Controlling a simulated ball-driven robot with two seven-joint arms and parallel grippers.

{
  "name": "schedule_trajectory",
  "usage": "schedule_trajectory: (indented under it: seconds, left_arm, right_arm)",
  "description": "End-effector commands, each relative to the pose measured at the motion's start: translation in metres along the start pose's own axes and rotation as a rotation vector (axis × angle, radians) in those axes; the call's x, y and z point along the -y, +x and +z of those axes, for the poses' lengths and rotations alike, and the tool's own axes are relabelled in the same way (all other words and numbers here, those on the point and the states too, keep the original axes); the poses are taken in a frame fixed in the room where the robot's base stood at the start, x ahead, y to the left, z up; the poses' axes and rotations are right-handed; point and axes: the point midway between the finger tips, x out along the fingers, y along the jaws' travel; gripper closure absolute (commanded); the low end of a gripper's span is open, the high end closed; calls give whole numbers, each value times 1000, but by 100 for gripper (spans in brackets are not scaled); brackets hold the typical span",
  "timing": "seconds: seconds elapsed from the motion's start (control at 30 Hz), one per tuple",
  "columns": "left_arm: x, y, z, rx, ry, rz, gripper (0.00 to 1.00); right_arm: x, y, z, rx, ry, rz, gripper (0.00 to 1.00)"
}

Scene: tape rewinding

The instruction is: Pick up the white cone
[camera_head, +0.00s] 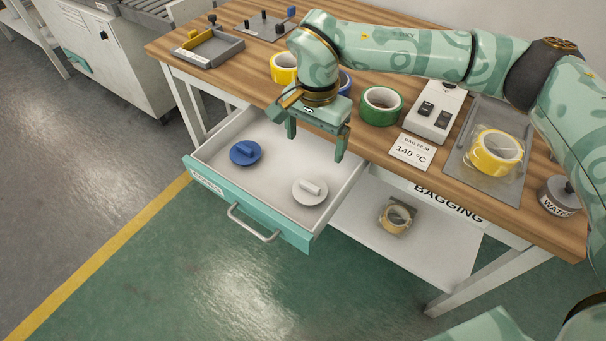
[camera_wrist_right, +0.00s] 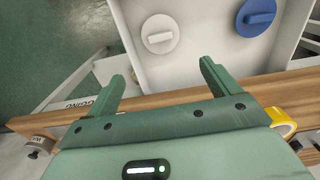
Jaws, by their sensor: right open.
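The white cone (camera_head: 309,190) appears as a white round disc with a raised bar-like grip. It lies in the open drawer (camera_head: 200,183), towards its right front corner. It also shows in the right wrist view (camera_wrist_right: 160,33), beyond the fingertips and between their lines. My right gripper (camera_head: 316,143) is open and empty, above the back part of the drawer, apart from the white cone. Its two green fingers show in the right wrist view (camera_wrist_right: 163,78). My left gripper is in neither view.
A similar blue piece (camera_head: 245,152) lies left in the drawer. On the wooden table behind stand a green tape roll (camera_head: 380,106), a yellow roll (camera_head: 284,68), a switch box (camera_head: 436,110) and a grey tray (camera_head: 456,165) with another yellow roll (camera_head: 496,152). The drawer front and sides form low walls.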

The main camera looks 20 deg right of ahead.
Motion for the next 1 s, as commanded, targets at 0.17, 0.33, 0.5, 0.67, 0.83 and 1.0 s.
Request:
schedule_trajectory:
  seconds: [0.17,0.33,0.5,0.67,0.83,1.0]
  left_arm:
    - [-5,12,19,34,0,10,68]
    - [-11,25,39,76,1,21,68]
    - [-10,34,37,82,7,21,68]
    - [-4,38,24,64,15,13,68]
    - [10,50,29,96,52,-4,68]
    - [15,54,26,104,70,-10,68]
  right_arm:
    - [-1,37,1,5,-1,7,12]
    - [0,81,1,6,0,8,12]
    - [0,107,1,4,0,4,12]
    - [0,117,2,3,0,2,12]
    - [2,149,8,8,0,7,12]
    - [2,163,8,4,3,2,12]
